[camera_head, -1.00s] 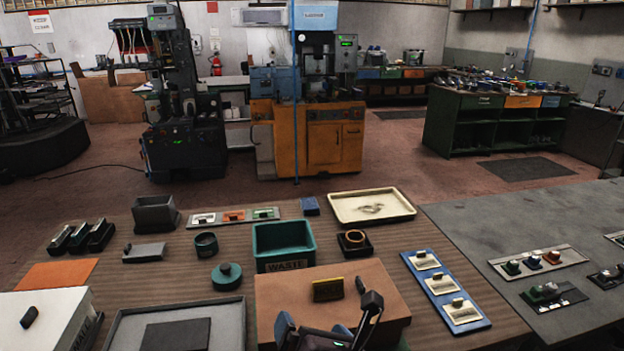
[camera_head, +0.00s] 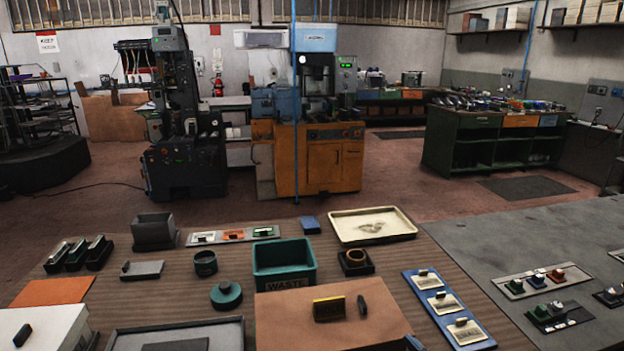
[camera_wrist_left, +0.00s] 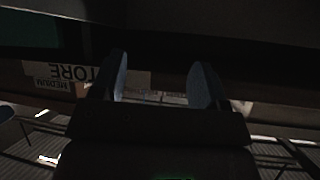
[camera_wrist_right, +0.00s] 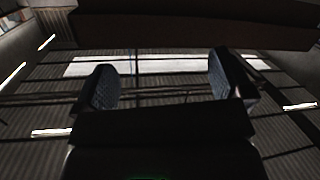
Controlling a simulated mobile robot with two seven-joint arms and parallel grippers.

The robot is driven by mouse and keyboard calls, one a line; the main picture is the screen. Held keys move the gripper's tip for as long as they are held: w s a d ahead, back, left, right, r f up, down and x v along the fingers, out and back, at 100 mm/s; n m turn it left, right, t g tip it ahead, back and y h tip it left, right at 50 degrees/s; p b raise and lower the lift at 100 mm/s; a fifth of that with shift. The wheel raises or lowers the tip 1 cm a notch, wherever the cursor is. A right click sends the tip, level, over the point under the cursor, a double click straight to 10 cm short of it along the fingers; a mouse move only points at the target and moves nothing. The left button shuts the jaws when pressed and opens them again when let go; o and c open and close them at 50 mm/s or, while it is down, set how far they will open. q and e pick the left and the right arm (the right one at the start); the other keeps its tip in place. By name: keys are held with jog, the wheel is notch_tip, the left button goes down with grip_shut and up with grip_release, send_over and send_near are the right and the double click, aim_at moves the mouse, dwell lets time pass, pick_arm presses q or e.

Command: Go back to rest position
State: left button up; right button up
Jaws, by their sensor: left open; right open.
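My left gripper (camera_wrist_left: 161,82) shows in the left wrist view with its two fingers apart and nothing between them. Behind it are dark surfaces and a pale label with mirrored-looking upside-down lettering (camera_wrist_left: 85,75). In the head view no full gripper shows; a small dark piece (camera_head: 413,343) at the bottom edge may be part of my right arm or gripper.
Nearby are a green waste bin (camera_head: 262,276), a cream tray (camera_head: 347,232) and a blue board (camera_head: 418,290). A grey table (camera_head: 470,240) stands at right.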

jog(key=s+d+f+m+g+h, duration=0.3)
jog(key=s+d+f+m+h, duration=0.2)
jog(key=s+d+f, duration=0.8)
jog(key=s+f, duration=0.4)
jog(key=shift+s+d+m+g+b, duration=0.15)
jog(key=shift+d+m+g+b, duration=0.15)
jog(key=shift+m+g+b, duration=0.1)
jog(key=shift+c, duration=0.4)
